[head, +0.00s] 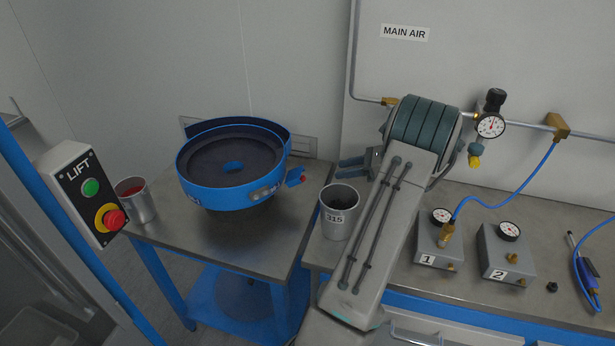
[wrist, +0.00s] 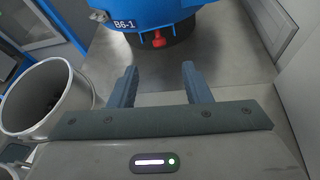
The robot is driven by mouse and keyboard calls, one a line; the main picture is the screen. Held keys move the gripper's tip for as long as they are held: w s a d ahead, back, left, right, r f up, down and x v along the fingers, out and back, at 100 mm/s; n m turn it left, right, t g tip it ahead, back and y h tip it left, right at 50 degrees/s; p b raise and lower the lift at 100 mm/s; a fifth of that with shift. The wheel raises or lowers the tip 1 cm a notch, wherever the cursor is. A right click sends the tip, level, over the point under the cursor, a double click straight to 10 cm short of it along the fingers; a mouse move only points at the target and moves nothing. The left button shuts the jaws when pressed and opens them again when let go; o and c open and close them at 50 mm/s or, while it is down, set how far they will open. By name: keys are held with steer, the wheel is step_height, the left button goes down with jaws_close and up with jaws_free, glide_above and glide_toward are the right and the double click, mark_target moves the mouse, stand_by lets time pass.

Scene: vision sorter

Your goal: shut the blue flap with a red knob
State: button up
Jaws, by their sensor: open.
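The blue flap (head: 294,176) juts out from the right side of the blue bowl (head: 222,196) in the head view, with its red knob (head: 303,179) at the outer end. In the wrist view the red knob (wrist: 158,40) hangs below blue parts marked B6-1, beyond the fingertips; I cannot clearly separate flap from bowl there. My gripper (head: 350,168) is to the right of the flap, apart from it and pointing at it. In the wrist view my gripper (wrist: 159,72) is open and empty, with the knob roughly centred between and ahead of its fingers.
A metal cup marked 315 (head: 339,213) stands on the bench below my gripper; it shows at left in the wrist view (wrist: 48,98). A cup with red contents (head: 135,200) stands left of the bowl. Gauge boxes (head: 438,243) stand at right. The bowl table's front (head: 245,247) is clear.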

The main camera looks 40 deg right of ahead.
mark_target(296, 178)
steer(key=p+x, duration=0.1)
steer(key=x, duration=1.1)
jaws_close()
